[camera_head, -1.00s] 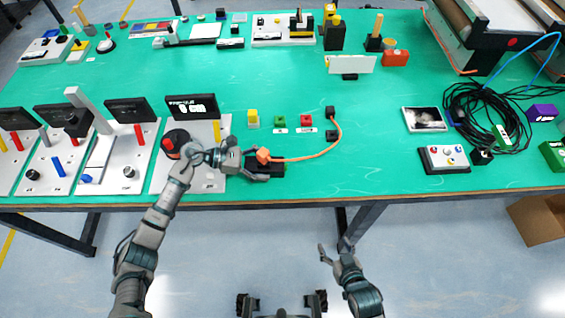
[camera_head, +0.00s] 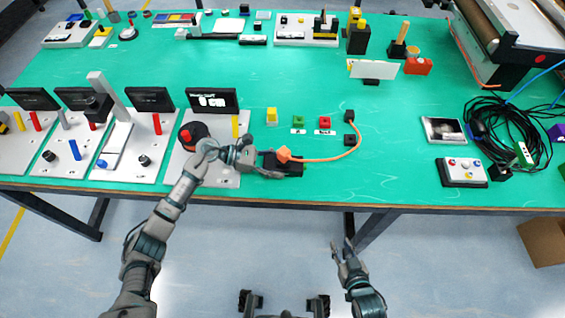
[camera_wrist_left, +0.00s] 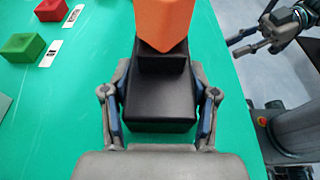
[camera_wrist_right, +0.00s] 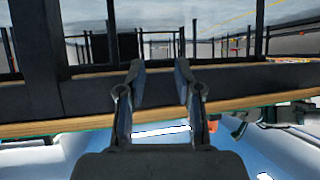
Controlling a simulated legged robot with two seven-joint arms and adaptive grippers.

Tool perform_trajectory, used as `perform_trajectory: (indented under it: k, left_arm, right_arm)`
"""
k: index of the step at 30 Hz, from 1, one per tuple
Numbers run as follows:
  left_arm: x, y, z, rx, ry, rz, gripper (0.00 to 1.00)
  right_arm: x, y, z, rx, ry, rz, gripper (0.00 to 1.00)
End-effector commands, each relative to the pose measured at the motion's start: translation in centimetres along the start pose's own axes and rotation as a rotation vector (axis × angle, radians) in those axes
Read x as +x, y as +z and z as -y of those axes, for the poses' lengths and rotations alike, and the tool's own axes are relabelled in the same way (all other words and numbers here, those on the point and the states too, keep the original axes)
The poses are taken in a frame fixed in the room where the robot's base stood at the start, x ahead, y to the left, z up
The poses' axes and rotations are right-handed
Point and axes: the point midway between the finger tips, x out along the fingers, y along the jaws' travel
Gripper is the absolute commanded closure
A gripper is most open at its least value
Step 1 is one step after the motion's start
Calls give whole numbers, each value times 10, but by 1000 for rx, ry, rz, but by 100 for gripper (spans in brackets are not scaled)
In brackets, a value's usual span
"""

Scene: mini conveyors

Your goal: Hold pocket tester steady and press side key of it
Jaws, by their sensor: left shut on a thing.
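My left gripper (camera_head: 284,166) is shut on a black box-shaped body (camera_wrist_left: 160,106), which looks like the pocket tester, near the table's front edge. In the left wrist view its fingers lie along both sides of the box. An orange block (camera_wrist_left: 163,22) sits at the box's far end; in the head view an orange cable (camera_head: 335,156) runs from it to small black blocks (camera_head: 349,117). I cannot make out a side key. My right gripper (camera_head: 342,250) is empty and open in front of the table edge; the right wrist view shows its fingers apart.
A white panel (camera_head: 212,178) with a display (camera_head: 212,101) and a red-topped black knob stands left of my left gripper. Yellow, green and red blocks (camera_head: 298,121) lie behind it.

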Motion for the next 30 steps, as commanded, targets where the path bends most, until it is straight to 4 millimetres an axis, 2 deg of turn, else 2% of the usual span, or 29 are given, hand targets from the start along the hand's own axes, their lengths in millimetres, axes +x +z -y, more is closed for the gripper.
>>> perform_trajectory:
  k: [1, 3, 30]
  left_arm:
    - [-1, -4, 0, -5, 0, -6, 61]
    - [-1, -4, 0, -5, 1, -6, 61]
    - [-2, -2, -1, -4, 4, -4, 61]
  right_arm:
    - [0, 0, 0, 0, 0, 0, 86]
    - [0, 0, 0, 1, -1, 0, 100]
    - [0, 0, 1, 2, 0, 1, 100]
